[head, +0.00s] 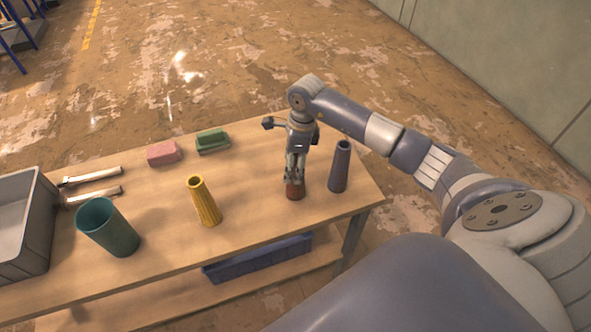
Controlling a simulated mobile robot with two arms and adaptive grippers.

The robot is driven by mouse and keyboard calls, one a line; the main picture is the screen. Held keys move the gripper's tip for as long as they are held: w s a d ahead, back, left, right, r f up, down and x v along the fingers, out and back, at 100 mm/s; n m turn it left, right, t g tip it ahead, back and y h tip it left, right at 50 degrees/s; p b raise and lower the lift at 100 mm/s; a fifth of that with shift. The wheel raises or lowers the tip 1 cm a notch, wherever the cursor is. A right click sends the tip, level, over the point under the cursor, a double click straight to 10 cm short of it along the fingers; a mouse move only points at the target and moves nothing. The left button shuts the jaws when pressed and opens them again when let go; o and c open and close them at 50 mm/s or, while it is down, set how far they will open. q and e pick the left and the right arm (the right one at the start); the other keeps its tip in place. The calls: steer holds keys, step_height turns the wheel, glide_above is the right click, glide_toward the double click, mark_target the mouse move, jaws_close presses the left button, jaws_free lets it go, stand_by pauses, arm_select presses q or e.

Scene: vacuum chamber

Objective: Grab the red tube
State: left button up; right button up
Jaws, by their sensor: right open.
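The red tube (295,190) stands on the wooden table, right of its middle. Only its lower part shows; my right gripper (294,177) hides the top. The right gripper points straight down over the tube, with its fingers at the tube's upper part. It is open. Whether the fingers touch the tube cannot be told. My left gripper is not in view.
On the table (160,234) a dark purple tube (340,167) stands close right of the gripper. A yellow tube (204,202) and teal cup (108,228) stand left. Pink (164,153) and green (212,140) blocks lie behind. A grey bin (40,225) is far left.

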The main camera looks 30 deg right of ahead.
steer(key=c, duration=1.2)
steer(key=shift+r, duration=0.2)
